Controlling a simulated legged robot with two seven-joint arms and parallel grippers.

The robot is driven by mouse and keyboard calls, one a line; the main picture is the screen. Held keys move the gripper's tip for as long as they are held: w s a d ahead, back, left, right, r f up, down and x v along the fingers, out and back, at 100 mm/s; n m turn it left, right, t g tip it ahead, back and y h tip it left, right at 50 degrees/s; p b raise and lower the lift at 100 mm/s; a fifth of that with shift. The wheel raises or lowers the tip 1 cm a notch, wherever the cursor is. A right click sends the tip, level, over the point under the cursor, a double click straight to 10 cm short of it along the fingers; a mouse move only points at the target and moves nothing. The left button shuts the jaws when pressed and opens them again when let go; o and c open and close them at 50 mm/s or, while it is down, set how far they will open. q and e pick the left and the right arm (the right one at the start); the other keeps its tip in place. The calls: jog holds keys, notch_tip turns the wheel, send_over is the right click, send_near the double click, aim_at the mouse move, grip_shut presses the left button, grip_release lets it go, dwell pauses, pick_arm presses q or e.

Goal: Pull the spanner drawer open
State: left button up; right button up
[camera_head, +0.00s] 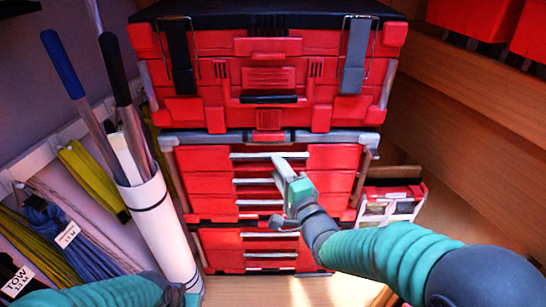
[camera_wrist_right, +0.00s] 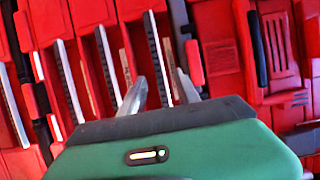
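A red drawer stack stands below a red lidded toolbox, with pale bar handles across the drawer fronts. No label tells which is the spanner drawer. The top drawer's handle (camera_head: 250,155) is just at my right gripper (camera_head: 283,165). In the right wrist view the fingers of my right gripper (camera_wrist_right: 160,88) are apart, and the top handle (camera_wrist_right: 157,55) runs up from between them; I cannot tell whether they touch it. The drawers look closed.
The upper toolbox (camera_head: 269,75) has two latches. A white tube (camera_head: 160,225) holding long rods stands left of the stack, near hanging coiled lines (camera_head: 65,240). A small red and white case (camera_head: 390,205) stands at right, by a wooden wall (camera_head: 470,110).

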aim_at(268, 159)
jog(key=x, duration=0.4)
jog(key=shift+s+a+f, duration=0.1)
jog(key=shift+s+a, duration=0.05)
jog(key=shift+a, duration=0.05)
jog(key=shift+s+d, duration=0.15)
jog(key=shift+d, duration=0.1)
jog(key=shift+c, duration=0.2)
jog(key=shift+d, duration=0.1)
jog(key=shift+c, duration=1.2)
jog(key=c, duration=0.5)
grip_shut()
jog(key=shift+s+a, duration=0.1)
jog(key=shift+a, duration=0.15)
